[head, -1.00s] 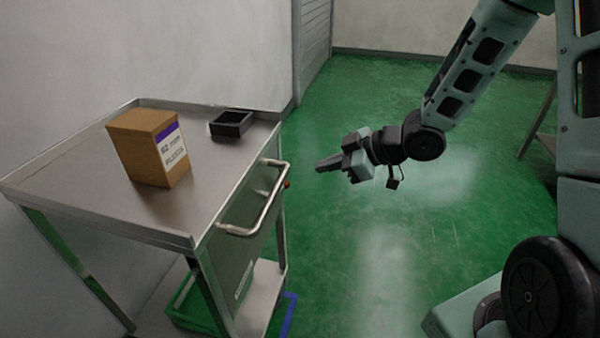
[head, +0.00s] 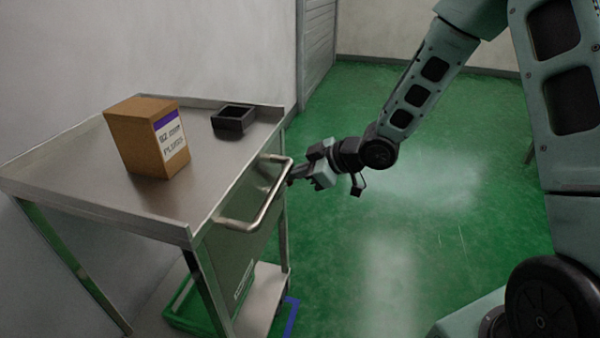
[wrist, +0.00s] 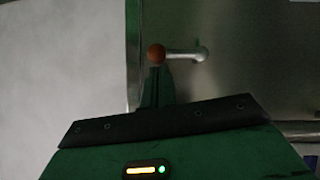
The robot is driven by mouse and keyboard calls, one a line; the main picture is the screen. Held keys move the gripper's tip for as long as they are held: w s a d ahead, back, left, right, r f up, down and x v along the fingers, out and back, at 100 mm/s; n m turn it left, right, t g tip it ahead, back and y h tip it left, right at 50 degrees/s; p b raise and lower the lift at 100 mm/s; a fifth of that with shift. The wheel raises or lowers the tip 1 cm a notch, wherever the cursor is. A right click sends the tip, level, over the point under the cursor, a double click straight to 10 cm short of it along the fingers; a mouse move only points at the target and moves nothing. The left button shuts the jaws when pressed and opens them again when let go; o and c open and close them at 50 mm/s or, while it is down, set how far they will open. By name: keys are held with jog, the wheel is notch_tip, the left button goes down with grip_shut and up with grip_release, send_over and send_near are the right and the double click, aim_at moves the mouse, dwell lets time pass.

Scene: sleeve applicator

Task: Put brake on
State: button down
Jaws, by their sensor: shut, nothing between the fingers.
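A brake lever (wrist: 180,53) with a reddish-brown ball knob (wrist: 156,54) shows in the wrist view, sticking out sideways on the cart's side. In the head view the knob is hidden behind my gripper. The steel cart (head: 175,208) stands at the left. My gripper (head: 291,180) is shut and empty at the cart's right side, by the far end of its handle. In the wrist view the tips of my gripper (wrist: 157,72) lie just below the knob in the picture. I cannot tell whether they touch it.
The cart's bar handle (head: 264,207) juts out near my gripper. A cardboard box (head: 135,140) and a small black bin (head: 233,119) stand on the cart top. A green crate (head: 187,311) is on the lower shelf. Green floor at the right is clear.

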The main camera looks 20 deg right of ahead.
jog(key=shift+d+r+p, duration=0.1)
jog(key=shift+p, duration=1.15)
jog(key=f+m+g+y+p, duration=0.2)
jog(key=f+m+p, duration=0.1)
jog(key=f+m+g+y+p, duration=0.2)
jog(key=m+y+p, duration=0.1)
jog(key=f+m+g+y+p, duration=0.2)
jog(key=f+m+g+p, duration=0.1)
jog(key=shift+s+a+f+m+y, duration=0.25)
jog(key=shift+f+m+y, duration=0.05)
jog(key=shift+m+y, duration=0.1)
jog(key=shift+s+a+f, duration=0.1)
jog(key=shift+s+a, duration=0.05)
jog(key=shift+s, duration=0.05)
jog(key=shift+s+a, duration=0.1)
dwell(0.4)
